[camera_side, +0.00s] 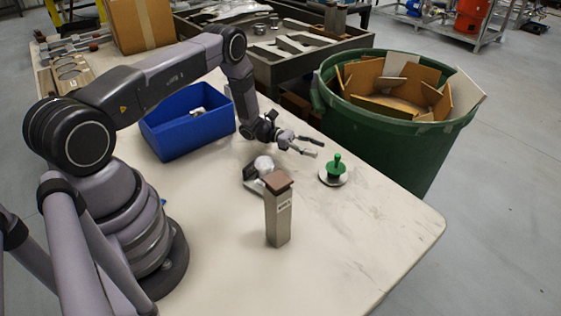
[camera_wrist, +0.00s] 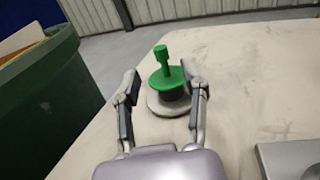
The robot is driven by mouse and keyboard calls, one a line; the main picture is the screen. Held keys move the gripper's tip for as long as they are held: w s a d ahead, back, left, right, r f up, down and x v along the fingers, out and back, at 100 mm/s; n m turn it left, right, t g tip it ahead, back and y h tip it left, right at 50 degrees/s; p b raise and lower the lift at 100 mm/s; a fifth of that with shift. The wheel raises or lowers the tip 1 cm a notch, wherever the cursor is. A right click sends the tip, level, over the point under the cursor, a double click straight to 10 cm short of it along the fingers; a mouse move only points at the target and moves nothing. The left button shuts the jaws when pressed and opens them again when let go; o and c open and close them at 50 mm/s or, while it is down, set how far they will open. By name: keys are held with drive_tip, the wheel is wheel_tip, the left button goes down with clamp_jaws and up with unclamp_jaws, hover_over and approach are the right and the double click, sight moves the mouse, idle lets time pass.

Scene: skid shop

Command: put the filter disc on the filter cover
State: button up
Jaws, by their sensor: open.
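A green disc with an upright knobbed stem (camera_side: 337,168) stands on a pale round base (camera_side: 328,180) on the table. In the wrist view the green disc (camera_wrist: 165,80) sits above a dark short cylinder on the pale base (camera_wrist: 160,107). I cannot tell for certain which of these parts is the filter disc and which the filter cover. My gripper (camera_side: 318,148) is open and empty, slightly above and to the left of the green piece in the side view. In the wrist view its fingers (camera_wrist: 165,77) appear on either side of the green disc, with no clear contact.
A tall grey post with a brown top (camera_side: 279,215) and a small pale metal part (camera_side: 257,170) stand near my gripper. A blue bin (camera_side: 185,135) is left. A green barrel of scrap boards (camera_side: 385,140) stands beyond the table (camera_side: 380,235). The front right is clear.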

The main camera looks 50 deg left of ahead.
drive_tip(key=shift+v, duration=1.1)
drive_tip(key=s+d+r+m+g+y, duration=0.2)
drive_tip(key=s+r+m+g, duration=0.15)
drive_tip(key=r, duration=0.55)
drive_tip(key=s+d+r+m+g+y, duration=0.2)
drive_tip(key=s+r+m, duration=0.25)
drive_tip(key=r, duration=0.35)
drive_tip(key=s+d+r+m+g+y, duration=0.25)
drive_tip(key=r+m, duration=0.25)
drive_tip(key=r, duration=0.4)
drive_tip(key=s+a+r+m+t+y, duration=0.1)
drive_tip(key=s+r+m+t+y, duration=0.1)
drive_tip(key=s, duration=0.5)
drive_tip(key=s+a+r+m+t+y, duration=0.2)
drive_tip(key=s+r+m+y, duration=0.2)
drive_tip(key=s, duration=0.3)
drive_tip(key=s+a+r+m+t+y, duration=0.2)
drive_tip(key=s+r+m+y, duration=0.1)
drive_tip(key=s, duration=0.5)
drive_tip(key=shift+a+r+m+t+y, duration=0.3)
drive_tip(key=shift+t+y, duration=0.1)
drive_tip(key=shift+y, duration=0.15)
